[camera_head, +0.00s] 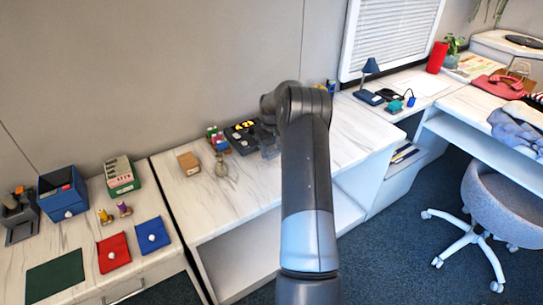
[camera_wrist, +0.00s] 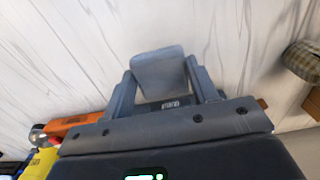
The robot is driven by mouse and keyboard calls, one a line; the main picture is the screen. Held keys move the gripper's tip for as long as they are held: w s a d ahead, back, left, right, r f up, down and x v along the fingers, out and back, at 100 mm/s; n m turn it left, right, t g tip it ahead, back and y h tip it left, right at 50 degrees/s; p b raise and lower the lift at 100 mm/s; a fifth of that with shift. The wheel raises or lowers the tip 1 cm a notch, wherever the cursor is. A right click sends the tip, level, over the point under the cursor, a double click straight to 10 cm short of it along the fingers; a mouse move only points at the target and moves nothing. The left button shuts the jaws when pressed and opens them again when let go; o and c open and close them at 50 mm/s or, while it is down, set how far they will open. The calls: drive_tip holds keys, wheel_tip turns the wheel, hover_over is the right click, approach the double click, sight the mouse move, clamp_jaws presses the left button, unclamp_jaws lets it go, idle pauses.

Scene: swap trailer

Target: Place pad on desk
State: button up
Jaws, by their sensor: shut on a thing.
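My gripper (camera_wrist: 160,85) points at the white marbled desk and is shut on a grey-blue, rounded block that looks like the pad (camera_wrist: 158,68). In the head view my gripper (camera_head: 268,148) is low over the middle desk (camera_head: 235,200), partly hidden by my arm. The pad is too small there to tell apart from the fingers. I cannot tell whether the pad touches the desk surface.
A black tray (camera_head: 238,141) with yellow items, small coloured boxes (camera_head: 216,138), a brown box (camera_head: 189,163) and a glass-like item (camera_head: 222,168) stand left of my gripper. The desk's front left is clear. A blue lamp (camera_head: 370,68) stands right.

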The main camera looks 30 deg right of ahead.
sight(271, 152)
drive_tip(key=shift+f, duration=1.55)
drive_tip(key=shift+f, duration=0.1)
drive_tip(key=o, duration=0.9)
drive_tip(key=shift+o, duration=0.2)
